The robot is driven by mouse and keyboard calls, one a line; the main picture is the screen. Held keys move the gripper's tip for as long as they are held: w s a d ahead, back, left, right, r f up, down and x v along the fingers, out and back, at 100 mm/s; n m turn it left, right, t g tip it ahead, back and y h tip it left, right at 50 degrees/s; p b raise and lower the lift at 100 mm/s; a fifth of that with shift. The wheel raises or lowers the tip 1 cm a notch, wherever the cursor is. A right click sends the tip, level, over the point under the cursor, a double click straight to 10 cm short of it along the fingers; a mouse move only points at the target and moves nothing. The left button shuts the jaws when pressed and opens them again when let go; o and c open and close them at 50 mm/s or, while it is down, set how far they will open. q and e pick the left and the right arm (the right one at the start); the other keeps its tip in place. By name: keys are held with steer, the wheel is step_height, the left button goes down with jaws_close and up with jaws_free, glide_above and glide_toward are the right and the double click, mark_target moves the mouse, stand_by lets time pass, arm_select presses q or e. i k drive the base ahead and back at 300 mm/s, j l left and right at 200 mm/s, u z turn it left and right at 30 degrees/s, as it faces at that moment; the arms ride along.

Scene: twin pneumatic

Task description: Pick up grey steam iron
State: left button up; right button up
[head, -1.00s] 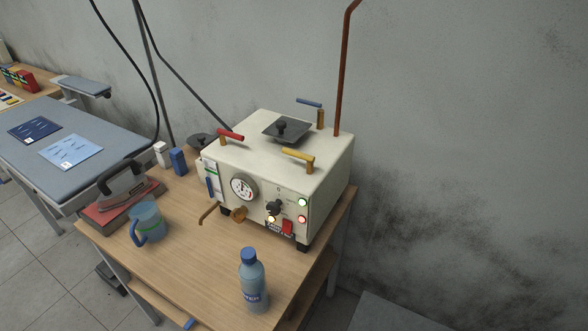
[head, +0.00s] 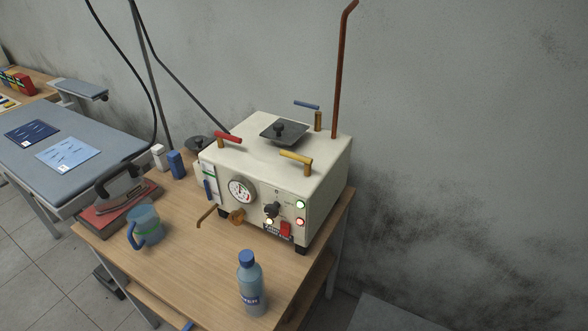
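The grey steam iron (head: 122,189) sits at the left end of the wooden table, on a dark red pad (head: 117,211). Its dark handle (head: 113,175) arches above its grey body. The blue mug in front partly overlaps the pad in the picture. Neither of my grippers shows in the head view.
A blue mug (head: 145,227) stands just right of the pad. A blue bottle (head: 252,284) stands at the table's front. A cream boiler (head: 274,175) fills the table's right back. White (head: 159,157) and blue (head: 177,164) small containers stand behind the iron. The wooden table (head: 200,275) is bare at front centre.

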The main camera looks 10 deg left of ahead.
mark_target(112, 197)
steer(key=j+u, duration=0.1)
steer(key=u, duration=0.3)
steer(key=j+u, duration=0.15)
steer(key=u, duration=0.3)
steer(key=j+u, duration=0.15)
steer(key=u, duration=0.25)
steer(key=i+j+z, duration=0.1)
steer(key=z, duration=0.35)
steer(key=i+j+z, duration=0.1)
steer(key=j+z, duration=0.2)
steer(key=z, duration=0.2)
steer(key=j+z, duration=0.25)
steer(key=z, duration=0.2)
